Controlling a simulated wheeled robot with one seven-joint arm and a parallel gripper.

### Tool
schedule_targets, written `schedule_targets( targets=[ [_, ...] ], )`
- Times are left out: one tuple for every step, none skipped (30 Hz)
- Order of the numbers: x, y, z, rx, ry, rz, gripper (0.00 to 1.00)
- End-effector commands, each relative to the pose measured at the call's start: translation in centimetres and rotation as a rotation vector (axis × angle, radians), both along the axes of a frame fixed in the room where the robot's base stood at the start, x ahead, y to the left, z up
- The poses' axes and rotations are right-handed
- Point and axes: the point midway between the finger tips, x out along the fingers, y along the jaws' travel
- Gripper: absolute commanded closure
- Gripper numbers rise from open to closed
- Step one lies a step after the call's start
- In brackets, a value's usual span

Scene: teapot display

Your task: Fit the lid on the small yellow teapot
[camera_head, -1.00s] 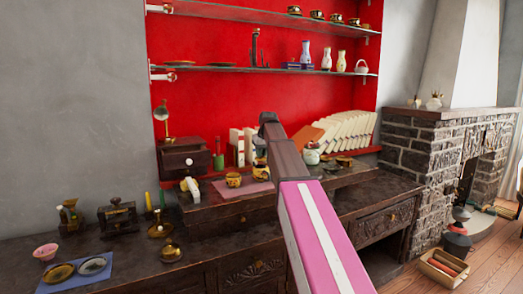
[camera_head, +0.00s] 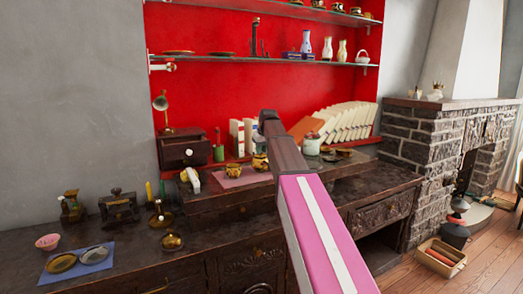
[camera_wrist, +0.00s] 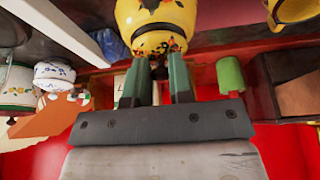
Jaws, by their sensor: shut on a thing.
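The small yellow teapot (camera_head: 260,162) stands on the raised dark counter, just left of my arm, which partly covers that area in the head view. In the upside-down wrist view a yellow body with dark and red floral trim (camera_wrist: 155,18) fills the top middle. My gripper (camera_wrist: 158,75) points at it, its two green fingers close together and shut on a small dark piece, seemingly the lid's knob. The lid (camera_wrist: 158,45) appears right against the teapot's top. I cannot tell whether it is seated. The fingertips are hidden in the head view.
A yellow cup (camera_head: 234,170) stands left of the teapot; a wooden drawer box (camera_head: 184,148) and green bottle (camera_head: 218,152) are behind left. A white jar (camera_head: 311,144) and leaning books (camera_head: 345,122) are on the right. A glass shelf (camera_head: 270,60) hangs above.

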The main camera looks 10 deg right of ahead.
Motion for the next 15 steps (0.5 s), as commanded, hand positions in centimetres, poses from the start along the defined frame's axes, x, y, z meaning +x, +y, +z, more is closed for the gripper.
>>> schedule_targets(
  targets=[
    [0.0, 0.0, -0.05, 0.0, 0.0, 0.0, 1.0],
    [0.0, 0.0, -0.1, 0.0, 0.0, 0.0, 1.0],
    [-0.01, 0.0, -0.14, 0.0, 0.0, 0.0, 1.0],
    [0.0, 0.0, -0.18, 0.0, 0.0, 0.0, 1.0],
    [0.0, 0.0, -0.23, 0.0, 0.0, 0.0, 1.0],
    [0.0, 0.0, -0.28, 0.0, 0.0, 0.0, 1.0],
    [0.0, 0.0, -0.32, 0.0, 0.0, 0.0, 1.0],
    [0.0, 0.0, -0.36, 0.0, 0.0, 0.0, 1.0],
    [0.0, 0.0, -0.41, 0.0, 0.0, 0.0, 1.0],
    [0.0, 0.0, -0.45, 0.0, 0.0, 0.0, 1.0],
    [0.0, 0.0, -0.48, 0.0, 0.0, 0.0, 1.0],
    [0.01, 0.0, -0.49, 0.0, 0.0, 0.0, 0.73],
    [0.01, 0.0, -0.48, 0.0, 0.0, 0.0, 0.64],
    [0.01, 0.0, -0.48, 0.0, 0.0, 0.0, 0.54],
    [0.01, 0.0, -0.48, 0.0, 0.0, 0.0, 0.5]
  ],
)
